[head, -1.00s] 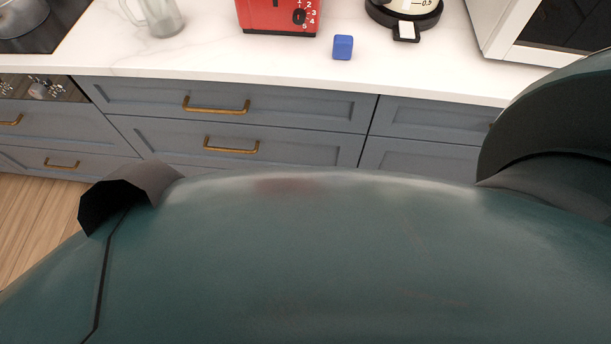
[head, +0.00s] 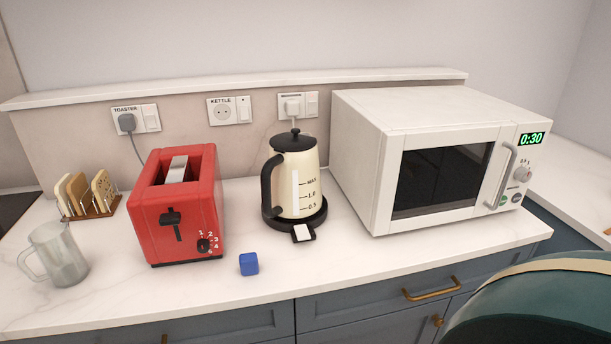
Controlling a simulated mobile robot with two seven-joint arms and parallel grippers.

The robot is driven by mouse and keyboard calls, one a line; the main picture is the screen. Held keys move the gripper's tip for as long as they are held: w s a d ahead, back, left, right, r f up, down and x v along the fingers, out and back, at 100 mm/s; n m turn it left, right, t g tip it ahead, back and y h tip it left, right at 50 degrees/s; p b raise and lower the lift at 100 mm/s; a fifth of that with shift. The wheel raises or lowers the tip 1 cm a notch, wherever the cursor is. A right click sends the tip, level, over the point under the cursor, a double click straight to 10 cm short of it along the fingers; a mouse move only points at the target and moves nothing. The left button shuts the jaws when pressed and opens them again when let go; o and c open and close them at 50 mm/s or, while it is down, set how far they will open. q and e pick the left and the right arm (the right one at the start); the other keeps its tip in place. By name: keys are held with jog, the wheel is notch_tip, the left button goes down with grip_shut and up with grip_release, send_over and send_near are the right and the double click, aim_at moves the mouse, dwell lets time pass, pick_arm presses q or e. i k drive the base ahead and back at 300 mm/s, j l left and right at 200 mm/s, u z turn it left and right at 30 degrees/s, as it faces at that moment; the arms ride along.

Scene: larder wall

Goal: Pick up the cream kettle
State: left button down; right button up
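The cream kettle (head: 304,180) stands upright on its round black base (head: 322,216) near the middle of the counter, between the toaster and the microwave. It has a black lid with a knob, and its black handle (head: 268,184) faces left. Level marks with MAX, 1.0 and 0.5 show on its front. A dark switch with a white top (head: 303,233) sticks out from the front of the base. Neither of my grippers shows in the head view.
A red toaster (head: 180,207) stands left of the kettle, a white microwave (head: 375,180) close on its right. A blue cube (head: 249,264) lies in front. A glass jug (head: 62,255) and a toast rack (head: 92,213) are at left. The KETTLE socket (head: 222,112) is empty.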

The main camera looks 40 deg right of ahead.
aim_at(291, 182)
jog(key=z, duration=1.05)
